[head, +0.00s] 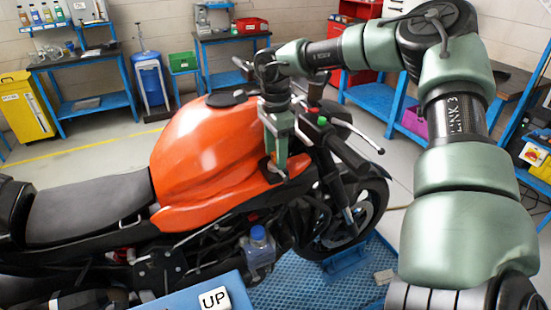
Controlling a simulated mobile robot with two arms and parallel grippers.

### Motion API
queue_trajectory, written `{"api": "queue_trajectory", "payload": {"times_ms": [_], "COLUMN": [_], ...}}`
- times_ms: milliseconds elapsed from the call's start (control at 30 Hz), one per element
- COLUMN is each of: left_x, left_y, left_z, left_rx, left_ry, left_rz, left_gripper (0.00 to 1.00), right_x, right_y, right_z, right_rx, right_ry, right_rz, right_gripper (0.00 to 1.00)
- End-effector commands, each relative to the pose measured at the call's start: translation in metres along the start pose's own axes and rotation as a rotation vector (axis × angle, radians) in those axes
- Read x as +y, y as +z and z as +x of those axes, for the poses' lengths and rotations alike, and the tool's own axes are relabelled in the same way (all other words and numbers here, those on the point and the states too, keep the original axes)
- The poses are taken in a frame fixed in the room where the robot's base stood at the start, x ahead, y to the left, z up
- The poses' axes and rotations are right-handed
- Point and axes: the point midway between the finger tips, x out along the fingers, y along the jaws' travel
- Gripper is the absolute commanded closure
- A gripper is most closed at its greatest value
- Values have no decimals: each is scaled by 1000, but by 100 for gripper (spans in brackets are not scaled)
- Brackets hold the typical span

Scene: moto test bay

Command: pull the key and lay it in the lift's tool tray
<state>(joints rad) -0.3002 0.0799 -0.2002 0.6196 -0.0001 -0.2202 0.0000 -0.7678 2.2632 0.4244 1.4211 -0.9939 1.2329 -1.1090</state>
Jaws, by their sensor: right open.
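An orange motorcycle (205,150) stands across the middle of the head view. My right arm comes in from the right, reaches over the bike, and points down. My right gripper (275,166) is open, with its fingers at the front of the orange tank, just behind the handlebar. I cannot make out the key; it may be hidden by the fingers or too small. The blue lift platform (305,290) shows under the bike. I cannot clearly identify the tool tray. My left gripper is not in view.
A clear bottle with a blue cap (258,250) is beside the engine. The handlebar lever (358,136) sticks out right of the gripper. Blue workbenches (90,60) line the back wall.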

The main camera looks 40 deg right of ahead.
Motion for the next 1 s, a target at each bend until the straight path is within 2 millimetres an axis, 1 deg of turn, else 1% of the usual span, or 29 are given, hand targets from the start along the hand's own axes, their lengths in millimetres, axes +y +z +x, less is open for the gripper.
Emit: {"api": "queue_trajectory", "payload": {"times_ms": [333,600,667,700,767,800,1000], "left_x": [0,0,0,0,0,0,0], "left_y": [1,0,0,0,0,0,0], "left_z": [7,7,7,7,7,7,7], "left_rx": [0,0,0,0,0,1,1], "left_ry": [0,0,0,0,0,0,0], "left_rz": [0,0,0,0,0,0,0], "left_gripper": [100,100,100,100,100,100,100], "right_x": [-1,0,0,0,0,0,0], "right_y": [0,0,0,0,0,0,0], "right_z": [1,0,0,0,0,0,0], "right_rx": [0,0,0,0,0,0,0], "right_ry": [-1,-1,0,0,0,0,0], "right_rz": [0,0,0,0,0,0,0], "right_gripper": [51,51,68,79,95,100,100]}}
